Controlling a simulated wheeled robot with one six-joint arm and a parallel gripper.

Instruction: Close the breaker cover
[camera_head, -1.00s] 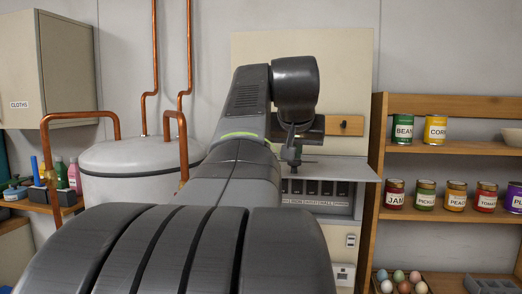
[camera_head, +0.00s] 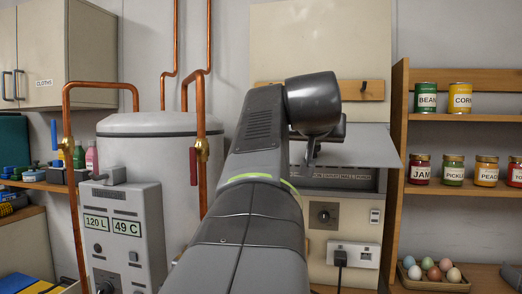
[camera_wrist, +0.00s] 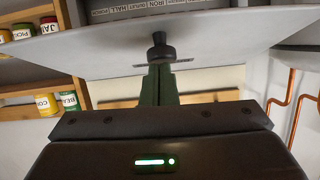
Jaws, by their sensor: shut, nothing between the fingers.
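The breaker cover (camera_head: 368,146) is a grey panel hanging out from the breaker box (camera_head: 375,182), partly open and slanting down toward me. Below its lower edge a label strip shows; the switches are mostly hidden. In the wrist view, which looks upside down, the cover (camera_wrist: 240,35) spans the top, with a dark knob (camera_wrist: 160,52) on it. My gripper (camera_wrist: 160,70) is shut and empty, its green fingertips at the knob; whether they touch it I cannot tell. In the head view my gripper (camera_head: 310,158) is in front of the cover, partly hidden by my arm.
A white tank (camera_head: 150,150) with copper pipes (camera_head: 200,120) and a grey control box (camera_head: 128,235) stand left. A wooden shelf (camera_head: 398,110) with cans and jars stands close to the cover's right. An outlet with a black plug (camera_head: 341,258) sits below the box.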

